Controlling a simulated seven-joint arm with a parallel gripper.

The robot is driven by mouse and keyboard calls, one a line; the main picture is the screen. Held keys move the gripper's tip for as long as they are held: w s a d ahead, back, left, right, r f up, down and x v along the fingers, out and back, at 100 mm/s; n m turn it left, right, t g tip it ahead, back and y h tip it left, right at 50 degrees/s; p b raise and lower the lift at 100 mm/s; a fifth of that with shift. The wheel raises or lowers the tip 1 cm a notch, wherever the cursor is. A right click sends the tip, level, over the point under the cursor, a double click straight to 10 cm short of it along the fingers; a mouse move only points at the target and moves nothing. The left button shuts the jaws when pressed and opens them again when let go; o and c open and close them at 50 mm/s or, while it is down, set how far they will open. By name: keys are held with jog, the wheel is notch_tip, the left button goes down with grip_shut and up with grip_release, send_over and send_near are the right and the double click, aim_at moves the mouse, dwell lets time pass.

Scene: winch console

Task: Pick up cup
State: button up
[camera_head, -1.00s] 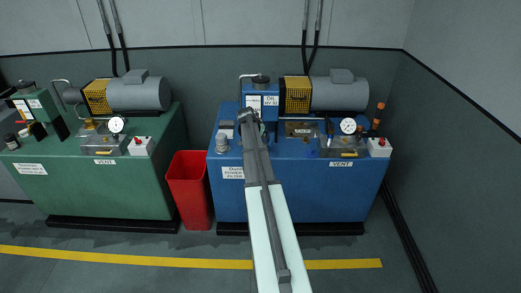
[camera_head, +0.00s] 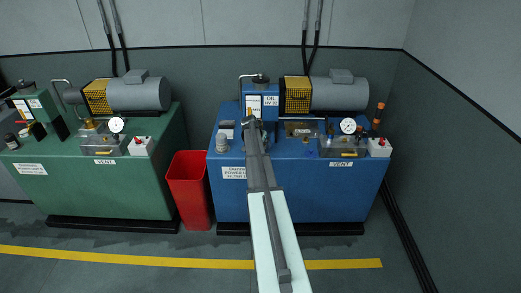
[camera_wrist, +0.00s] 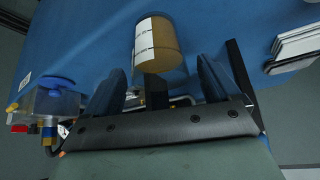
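In the wrist view a tan cylinder (camera_wrist: 165,47) with a white printed label is the most cup-like thing near my gripper; I cannot tell for sure that it is the cup. It stands on a blue surface, just beyond the fingers. My gripper (camera_wrist: 160,88) is open, its fingers apart on either side below the cylinder. A dark upright piece shows between them. The cylinder looks apart from the fingers. In the head view my gripper (camera_head: 251,122) is over the blue console (camera_head: 315,185), and my arm hides what lies under it.
In the head view a motor (camera_head: 340,92) and a gauge (camera_head: 348,126) stand on the console. A red bin (camera_head: 189,190) stands left of it.

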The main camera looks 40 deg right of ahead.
jog(key=c, duration=1.2)
jog(key=shift+r, duration=0.3)
jog(key=shift+s+a+r, duration=0.5)
jog(key=shift+s+a, duration=0.65)
jog(key=shift+a, duration=1.55)
jog(key=shift+s+a+r, duration=0.5)
jog(key=shift+s+a, duration=0.65)
jog(key=shift+a, duration=1.5)
jog(key=shift+s+a+r, duration=0.5)
jog(key=shift+s+a, duration=0.65)
jog(key=shift+a, duration=1.55)
